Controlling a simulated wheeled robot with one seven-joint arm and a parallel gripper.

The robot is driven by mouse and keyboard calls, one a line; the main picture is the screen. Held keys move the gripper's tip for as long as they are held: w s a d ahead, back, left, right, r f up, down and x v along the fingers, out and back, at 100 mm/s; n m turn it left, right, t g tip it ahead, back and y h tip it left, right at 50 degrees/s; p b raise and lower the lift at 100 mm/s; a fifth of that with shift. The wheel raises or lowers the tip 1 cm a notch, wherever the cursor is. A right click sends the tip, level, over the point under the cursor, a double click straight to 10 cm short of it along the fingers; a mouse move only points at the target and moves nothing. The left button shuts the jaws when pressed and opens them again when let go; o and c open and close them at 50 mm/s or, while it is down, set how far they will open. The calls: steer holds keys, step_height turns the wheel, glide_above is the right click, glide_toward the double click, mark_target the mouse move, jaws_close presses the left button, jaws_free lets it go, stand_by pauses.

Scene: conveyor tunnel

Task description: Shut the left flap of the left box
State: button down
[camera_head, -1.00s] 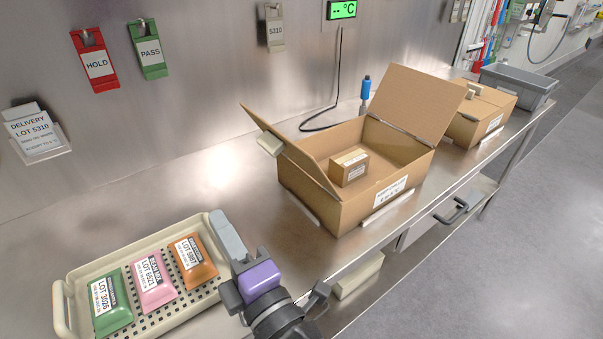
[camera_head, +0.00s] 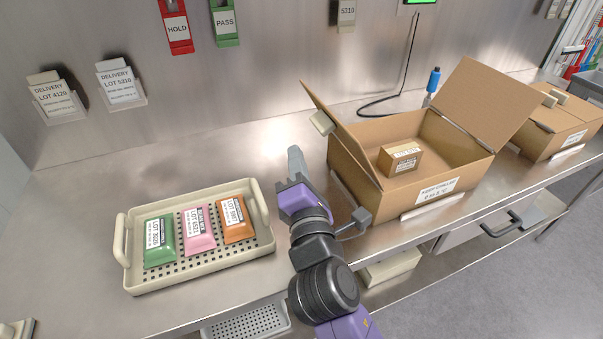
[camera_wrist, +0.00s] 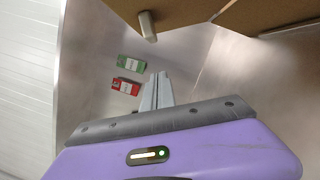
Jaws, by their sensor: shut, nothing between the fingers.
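The left box (camera_head: 408,206) is an open cardboard carton on the steel bench, right of my gripper in the head view. Its left flap (camera_head: 340,130) stands up and leans outward, with a pale block-shaped tab (camera_head: 321,122) on its outer side. Its right flap (camera_head: 490,105) is also raised. A small carton (camera_head: 400,159) lies inside. My gripper (camera_head: 295,158) is shut and empty, left of the left flap and apart from it. In the wrist view the gripper fingertips (camera_wrist: 157,85) point toward the back wall, and the pale tab (camera_wrist: 147,26) shows above them.
A beige tray (camera_head: 128,276) with green, pink and orange packs stands left of my arm. A second box (camera_head: 560,125), its top closed, stands at the right. A blue-topped item (camera_head: 433,80) and a black cable are behind the left box. Bench behind the tray is clear.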

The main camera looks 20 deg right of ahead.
steer(key=shift+w+d+r+p, duration=0.3)
steer(key=shift+d+r+p, duration=0.05)
steer(key=shift+d, duration=0.3)
steer(key=shift+w+d+r+p, duration=0.3)
steer(key=shift+d+r+p, duration=0.1)
steer(key=shift+d, duration=0.2)
steer(key=shift+w+d+r+p, duration=0.3)
steer(key=shift+d+r, duration=0.05)
steer(key=shift+d, duration=0.3)
